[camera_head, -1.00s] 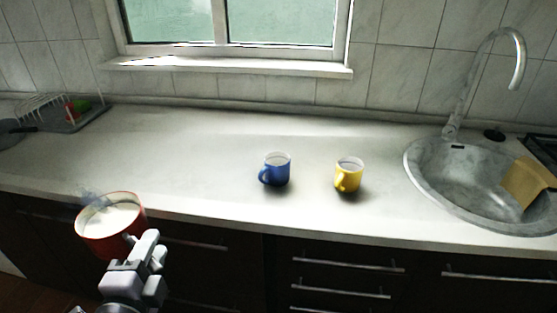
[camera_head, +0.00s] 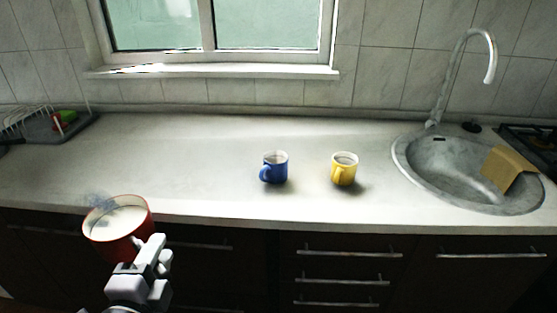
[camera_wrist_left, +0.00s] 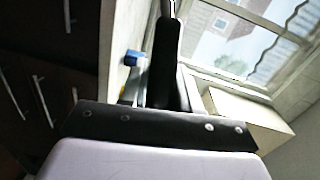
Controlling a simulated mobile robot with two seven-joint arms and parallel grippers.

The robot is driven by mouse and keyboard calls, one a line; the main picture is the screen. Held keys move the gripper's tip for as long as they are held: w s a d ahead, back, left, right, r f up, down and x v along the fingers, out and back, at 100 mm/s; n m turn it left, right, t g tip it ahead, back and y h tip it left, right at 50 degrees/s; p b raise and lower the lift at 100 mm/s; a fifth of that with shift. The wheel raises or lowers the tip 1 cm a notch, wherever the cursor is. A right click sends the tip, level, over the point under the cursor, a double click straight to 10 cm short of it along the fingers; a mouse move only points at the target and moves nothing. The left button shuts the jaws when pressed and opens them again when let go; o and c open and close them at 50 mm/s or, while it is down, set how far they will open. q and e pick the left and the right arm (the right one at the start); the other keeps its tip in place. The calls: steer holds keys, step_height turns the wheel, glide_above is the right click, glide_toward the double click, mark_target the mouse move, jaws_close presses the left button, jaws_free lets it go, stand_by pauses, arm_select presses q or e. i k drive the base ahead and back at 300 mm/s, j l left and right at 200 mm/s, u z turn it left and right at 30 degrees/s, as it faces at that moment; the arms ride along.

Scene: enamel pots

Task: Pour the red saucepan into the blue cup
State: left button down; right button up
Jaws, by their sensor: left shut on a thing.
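The red saucepan (camera_head: 120,243) is at the lower left of the head view, in front of the counter's front edge. It looks upright, and pale contents (camera_head: 118,219) show inside with a faint wisp of steam above. My left gripper (camera_head: 151,252) is shut on the saucepan on its near right side; the handle is mostly hidden by the jaws. The blue cup (camera_head: 275,168) stands upright on the counter, right of and beyond the saucepan, its handle toward the left front. A small blue thing (camera_wrist_left: 134,57), likely this cup, shows in the left wrist view. My right gripper is not in view.
A yellow cup (camera_head: 344,169) stands close to the right of the blue cup. A sink (camera_head: 470,178) with a tap and a tan board (camera_head: 508,167) is at the right. A dish rack (camera_head: 38,124) is at the far left. The counter (camera_head: 190,165) left of the blue cup is clear.

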mark_target(274, 169)
steer(key=k+j+z, duration=0.55)
steer(key=k, duration=0.25)
